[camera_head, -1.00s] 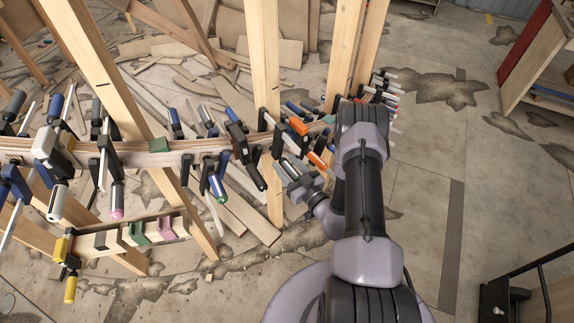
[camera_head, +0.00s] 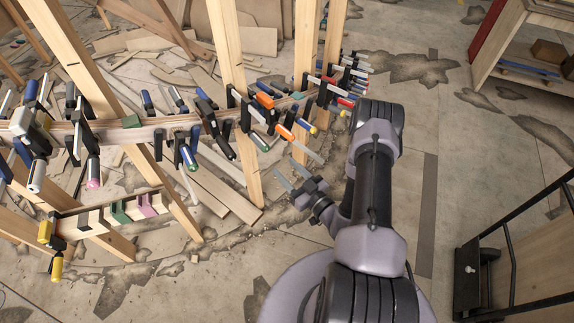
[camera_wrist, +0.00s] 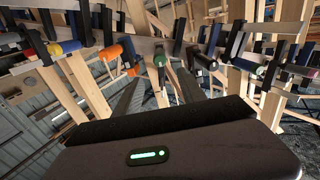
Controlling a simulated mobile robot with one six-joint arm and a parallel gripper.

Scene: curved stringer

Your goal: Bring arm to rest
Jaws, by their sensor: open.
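My gripper (camera_head: 294,176) is open and empty in the head view, its two thin fingers apart and pointing up and left. It hangs in free air in front of the curved stringer (camera_head: 104,131), short of the clamps. In the wrist view its fingers (camera_wrist: 150,98) reach toward the row of clamps with nothing between them. The stringer is a laminated wooden strip held by many bar clamps along its length. An orange-handled clamp (camera_head: 265,100) and a green-handled clamp (camera_head: 187,156) are among those near the gripper.
Upright timber posts (camera_head: 229,60) support the stringer. A lower rail (camera_head: 100,215) carries coloured blocks and a yellow clamp. Offcuts lie on the floor behind. A black metal frame (camera_head: 467,275) stands at the lower right and a wooden shelf (camera_head: 510,50) at the upper right. Floor between them is open.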

